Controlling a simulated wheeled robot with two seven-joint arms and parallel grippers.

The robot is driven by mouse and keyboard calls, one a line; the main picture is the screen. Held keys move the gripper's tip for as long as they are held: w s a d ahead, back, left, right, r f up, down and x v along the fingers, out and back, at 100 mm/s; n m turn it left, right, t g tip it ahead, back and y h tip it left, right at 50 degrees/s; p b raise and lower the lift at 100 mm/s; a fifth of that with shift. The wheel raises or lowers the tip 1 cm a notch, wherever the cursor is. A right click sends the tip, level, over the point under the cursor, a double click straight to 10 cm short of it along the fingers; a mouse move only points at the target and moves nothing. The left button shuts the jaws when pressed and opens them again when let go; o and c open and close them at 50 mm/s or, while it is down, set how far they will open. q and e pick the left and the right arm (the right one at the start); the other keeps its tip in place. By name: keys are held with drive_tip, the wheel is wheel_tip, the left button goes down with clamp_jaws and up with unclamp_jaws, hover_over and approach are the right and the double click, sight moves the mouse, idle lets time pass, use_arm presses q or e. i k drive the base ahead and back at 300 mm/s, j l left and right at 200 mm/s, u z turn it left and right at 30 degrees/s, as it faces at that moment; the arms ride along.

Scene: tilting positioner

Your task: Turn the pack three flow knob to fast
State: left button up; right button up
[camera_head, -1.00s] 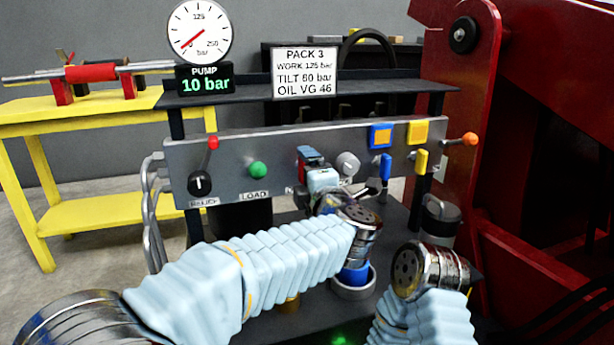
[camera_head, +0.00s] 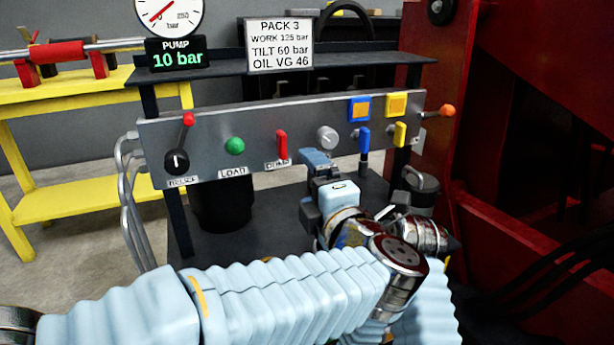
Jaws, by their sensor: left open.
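The pack three panel (camera_head: 205,172) is a grey board under the PACK 3 sign (camera_head: 280,46). A round grey knob (camera_head: 327,137) sits on it, between the red DUMP lever (camera_head: 281,145) and the blue lever (camera_head: 364,139). No label for the grey knob is readable, so I cannot tell its setting. My left gripper (camera_head: 317,160) is open, just below the grey knob in the picture and in front of the panel's lower edge. Whether it touches the panel I cannot tell.
Left of the DUMP lever are the green LOAD button (camera_head: 234,146), a black RELIEF knob (camera_head: 177,161) and a red-tipped lever (camera_head: 188,120). A yellow lever (camera_head: 399,133) and an orange-knobbed lever (camera_head: 446,111) are at right. The pump display (camera_head: 178,53) reads 10 bar.

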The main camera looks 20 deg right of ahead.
sight(327, 138)
drive_tip(key=k, duration=1)
